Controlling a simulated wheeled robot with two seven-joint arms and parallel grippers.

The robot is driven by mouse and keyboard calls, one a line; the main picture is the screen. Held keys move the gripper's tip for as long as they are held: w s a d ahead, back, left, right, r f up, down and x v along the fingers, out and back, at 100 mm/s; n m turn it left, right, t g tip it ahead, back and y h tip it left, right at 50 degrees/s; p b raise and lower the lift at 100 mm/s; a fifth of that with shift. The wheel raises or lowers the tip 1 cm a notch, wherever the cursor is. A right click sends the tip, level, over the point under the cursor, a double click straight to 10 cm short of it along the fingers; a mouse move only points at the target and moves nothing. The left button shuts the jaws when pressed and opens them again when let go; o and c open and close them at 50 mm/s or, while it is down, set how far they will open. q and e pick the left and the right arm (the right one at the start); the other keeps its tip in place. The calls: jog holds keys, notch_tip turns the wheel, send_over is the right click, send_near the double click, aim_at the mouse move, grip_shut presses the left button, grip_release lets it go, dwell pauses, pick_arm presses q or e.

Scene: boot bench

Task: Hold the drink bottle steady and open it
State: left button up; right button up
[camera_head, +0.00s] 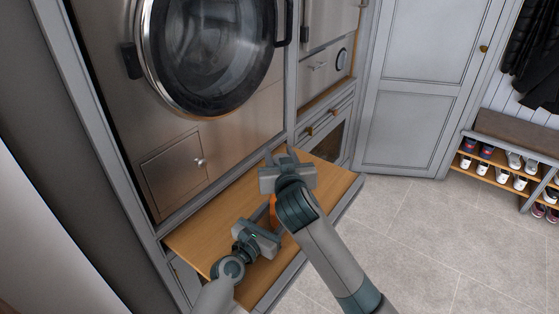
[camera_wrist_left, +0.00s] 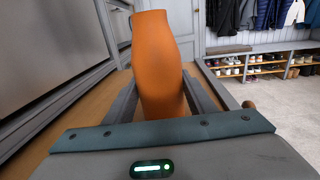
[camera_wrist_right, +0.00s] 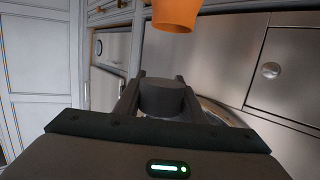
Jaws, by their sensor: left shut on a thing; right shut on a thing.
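The orange drink bottle (camera_wrist_left: 160,60) stands nearly upright, leaning slightly, between my left gripper's fingers in the left wrist view. My left gripper (camera_head: 271,222) is shut on it, low over the wooden bench; only an orange sliver (camera_head: 273,208) shows in the head view. My right gripper (camera_head: 281,158) is shut on a dark grey cap (camera_wrist_right: 165,98), seen between its fingers in the right wrist view. A gap separates the cap from the bottle's orange end (camera_wrist_right: 175,18) there. No cap shows on the bottle.
The wooden bench top (camera_head: 205,235) runs below the steel washer (camera_head: 215,45). A small panel with a knob (camera_head: 175,170) is close behind the grippers. Tiled floor (camera_head: 420,240) is clear to the right. A shoe rack (camera_head: 500,165) stands far right.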

pick_arm(q)
jog(key=o, duration=1.6)
jog(key=shift+s, duration=0.1)
jog(key=v, duration=1.2)
jog(key=shift+s, duration=0.1)
